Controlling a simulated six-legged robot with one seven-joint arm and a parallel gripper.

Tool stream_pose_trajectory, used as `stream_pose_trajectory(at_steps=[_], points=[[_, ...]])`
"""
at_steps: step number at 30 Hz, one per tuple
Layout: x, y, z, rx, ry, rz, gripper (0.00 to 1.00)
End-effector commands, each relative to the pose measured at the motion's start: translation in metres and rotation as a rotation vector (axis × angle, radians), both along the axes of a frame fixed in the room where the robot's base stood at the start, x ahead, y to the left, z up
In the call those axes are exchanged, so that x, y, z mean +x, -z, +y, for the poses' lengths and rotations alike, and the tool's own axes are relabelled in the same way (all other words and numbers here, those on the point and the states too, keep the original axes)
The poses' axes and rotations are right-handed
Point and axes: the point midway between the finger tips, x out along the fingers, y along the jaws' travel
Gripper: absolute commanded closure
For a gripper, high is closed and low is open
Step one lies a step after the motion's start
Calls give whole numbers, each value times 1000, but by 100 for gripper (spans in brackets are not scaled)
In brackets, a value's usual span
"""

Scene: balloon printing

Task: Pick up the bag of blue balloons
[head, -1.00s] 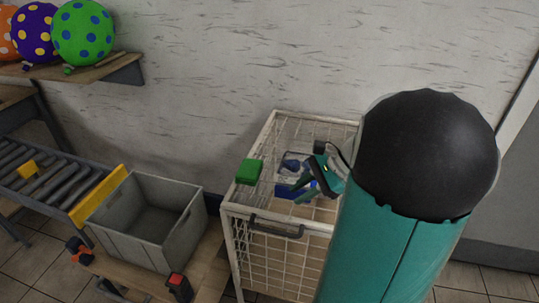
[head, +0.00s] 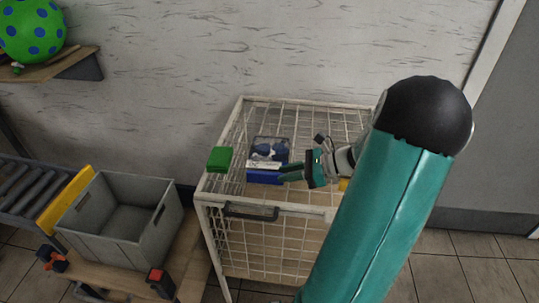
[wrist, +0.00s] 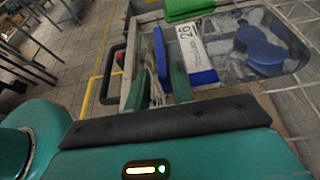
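The bag of blue balloons (head: 268,150) lies on the wire cage top. It has a clear part with blue balloons, a white label and a blue front edge. In the wrist view, the bag (wrist: 262,50) is at upper right, with its label reading 26. My gripper (head: 282,173) is at the bag's right front corner, its teal fingers pointing left.
A green box (head: 219,159) sits at the cage's left edge. The wire cage (head: 265,240) has a dark handle in front. A grey open bin (head: 120,215) stands left on a wooden cart. A yellow thing (head: 344,184) is partly hidden behind my arm.

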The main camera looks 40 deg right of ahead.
Motion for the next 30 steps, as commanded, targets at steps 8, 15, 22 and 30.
stream_pose_trajectory(at_steps=[8,15,22,30], points=[[27,11,18,1,-2,0,76],[41,18,29,-1,1,1,76],[41,18,29,-1,0,0,90],[40,18,29,-1,0,0,100]])
